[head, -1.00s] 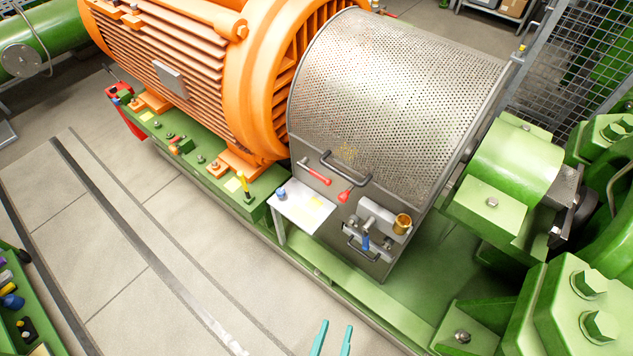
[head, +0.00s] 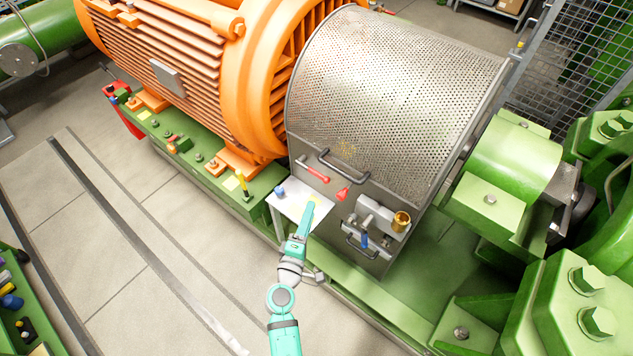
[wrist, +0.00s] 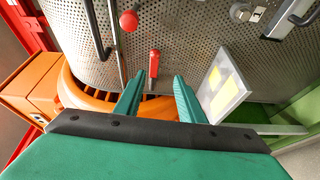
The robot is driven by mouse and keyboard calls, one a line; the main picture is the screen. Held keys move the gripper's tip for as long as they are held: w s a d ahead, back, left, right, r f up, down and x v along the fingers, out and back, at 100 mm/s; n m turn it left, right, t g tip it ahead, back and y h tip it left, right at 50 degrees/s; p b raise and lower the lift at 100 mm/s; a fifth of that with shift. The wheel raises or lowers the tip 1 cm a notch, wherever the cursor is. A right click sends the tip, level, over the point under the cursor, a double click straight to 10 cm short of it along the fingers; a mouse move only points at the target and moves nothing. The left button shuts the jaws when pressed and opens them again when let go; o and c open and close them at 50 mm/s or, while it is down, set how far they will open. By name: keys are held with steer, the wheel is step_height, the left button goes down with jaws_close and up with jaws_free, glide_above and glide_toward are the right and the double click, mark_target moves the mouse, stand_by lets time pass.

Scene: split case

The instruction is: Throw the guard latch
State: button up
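The guard is a grey perforated cover (head: 395,100) with a plain lower panel. Two red-handled parts sit on that panel: a longer left one (head: 318,174) and a shorter right one (head: 343,193). I cannot tell which is the latch. My teal gripper (head: 311,206) is low in front of the panel, by the small white shelf. In the wrist view my gripper (wrist: 159,76) is open and empty. A red handle (wrist: 154,63) shows between and beyond its fingertips, with a red knob (wrist: 129,20) above it. I see no contact.
Dark bar handles (head: 345,165) stick out from the panel. A bracket with a brass cup (head: 402,222) and a blue-handled part (head: 365,241) is at right. The white shelf (head: 290,207) juts out at left. The orange motor (head: 180,70) is beyond it; the floor in front is clear.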

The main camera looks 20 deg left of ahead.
mark_target(318, 177)
steer(key=w+a, duration=0.1)
steer(key=w, duration=0.6)
steer(key=w+a+r, duration=0.1)
steer(key=w, duration=0.3)
steer(key=shift+w+a, duration=0.3)
steer(key=shift+s, duration=0.1)
jaws_close()
